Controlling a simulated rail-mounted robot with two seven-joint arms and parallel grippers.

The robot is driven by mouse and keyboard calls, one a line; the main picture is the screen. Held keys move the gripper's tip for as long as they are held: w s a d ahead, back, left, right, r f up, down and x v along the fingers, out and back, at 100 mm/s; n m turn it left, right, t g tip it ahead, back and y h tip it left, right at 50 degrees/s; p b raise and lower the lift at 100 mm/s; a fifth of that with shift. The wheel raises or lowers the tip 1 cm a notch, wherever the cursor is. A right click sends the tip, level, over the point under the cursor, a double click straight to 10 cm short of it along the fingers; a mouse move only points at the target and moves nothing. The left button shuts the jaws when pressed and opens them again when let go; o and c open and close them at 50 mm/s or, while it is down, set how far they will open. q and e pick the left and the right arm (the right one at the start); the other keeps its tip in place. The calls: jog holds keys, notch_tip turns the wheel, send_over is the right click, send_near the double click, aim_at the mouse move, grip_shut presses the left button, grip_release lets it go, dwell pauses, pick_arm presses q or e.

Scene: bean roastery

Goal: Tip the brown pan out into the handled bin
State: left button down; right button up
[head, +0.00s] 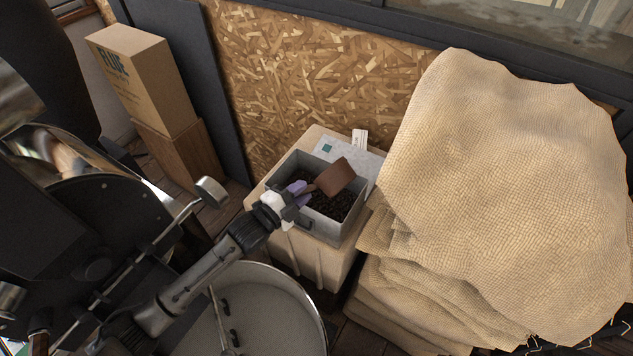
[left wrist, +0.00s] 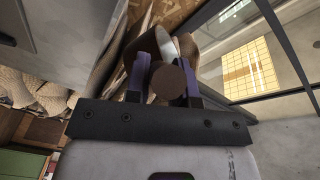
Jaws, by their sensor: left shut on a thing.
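The brown pan (head: 336,177) is tilted steeply above the grey handled bin (head: 319,227), with its flat brown face showing. My left gripper (head: 299,193) is shut on the pan's handle, over the bin's left side. In the left wrist view the round brown handle end (left wrist: 170,84) shows between the purple fingers. Dark beans (head: 334,205) lie in the bin, below the pan. The pan's inside is hidden, so I cannot tell whether anything is left in it. My right gripper is out of view.
The bin stands on a pale crate (head: 276,240) with a white card (head: 359,139) behind it. Piled burlap sacks (head: 500,190) stand close on the right. A round metal tray (head: 285,290) is in front, and the dark roaster (head: 75,195) is on the left.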

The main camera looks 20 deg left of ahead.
pick_arm(q)
jog(key=shift+n, duration=0.5)
jog(key=shift+w+a+r+n, duration=0.1)
jog(key=shift+w+a+n, duration=0.25)
jog(key=shift+a+n, duration=0.4)
dwell(0.6)
jog(key=shift+d+n+p, duration=0.1)
jog(key=shift+n+p, duration=0.2)
jog(key=shift+n, duration=0.05)
jog(key=shift+n+p, duration=0.35)
jog(key=shift+n, duration=0.35)
dwell(0.3)
jog(key=shift+n, duration=0.3)
jog(key=shift+n+p, duration=0.3)
jog(key=shift+n, duration=0.2)
dwell(0.5)
jog(key=shift+n, duration=0.4)
dwell(0.3)
jog(key=shift+n, duration=0.4)
dwell(0.7)
jog(key=shift+n+p, duration=0.3)
jog(key=shift+p, duration=0.05)
